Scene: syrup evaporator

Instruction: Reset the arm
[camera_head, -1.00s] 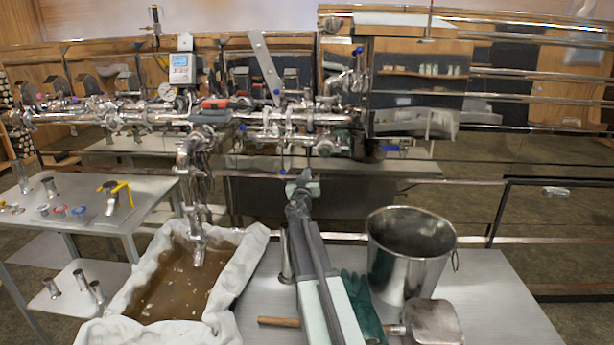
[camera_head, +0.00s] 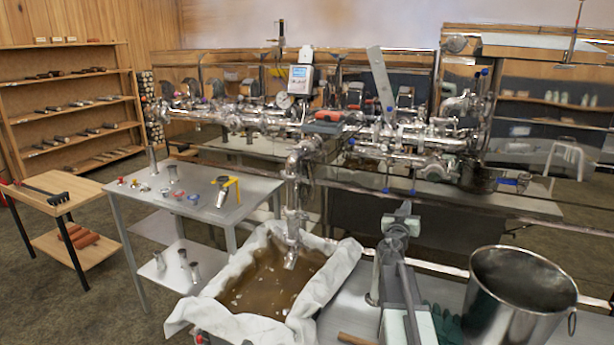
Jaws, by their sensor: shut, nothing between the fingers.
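My arm reaches up from the bottom edge, right of centre, in the head view. My gripper (camera_head: 403,212) is at its far end, shut and empty, with its tip pointing away toward the pipework. It appears above the metal table, between the cloth-lined tub (camera_head: 340,262) on the left and the steel bucket (camera_head: 518,325) on the right. It touches nothing that I can make out. The fingers look small and end-on from here.
Steel pipework (camera_head: 385,140) with valves runs across behind my gripper. Green gloves (camera_head: 447,325) and a wooden handle (camera_head: 356,339) lie close to my arm. A metal side table (camera_head: 165,208), a wooden table (camera_head: 38,195) and shelves (camera_head: 70,106) stand left, with open floor between.

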